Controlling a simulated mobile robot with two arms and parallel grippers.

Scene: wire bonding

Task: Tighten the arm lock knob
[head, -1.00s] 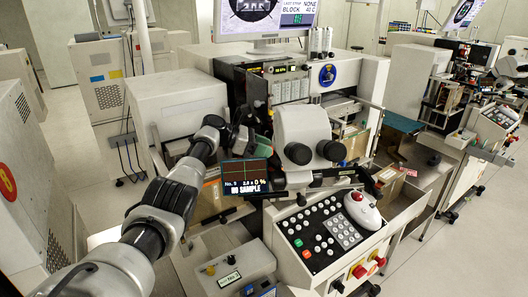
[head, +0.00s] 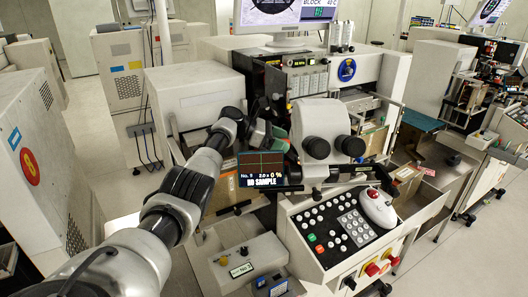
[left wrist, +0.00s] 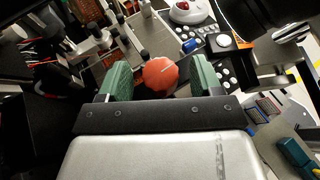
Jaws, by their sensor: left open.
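A round orange-red knob (left wrist: 160,73), which I take to be the arm lock knob, shows in the left wrist view. It sits between the two green finger pads of my left gripper (left wrist: 161,80). The pads are apart, with a visible gap on the left side of the knob; contact on the right side cannot be told. In the head view my left gripper (head: 262,128) is at the bonding machine, left of the microscope (head: 323,128) and above the small "NO SAMPLE" screen (head: 262,168). I cannot make out the knob there. My right gripper is not in view.
The control panel (head: 335,225) with buttons and a white trackball unit (head: 378,207) is at the machine's front right. A grey switch box (head: 238,262) stands at the front, below my left arm. A large monitor (head: 285,15) is behind. Open floor lies at the right.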

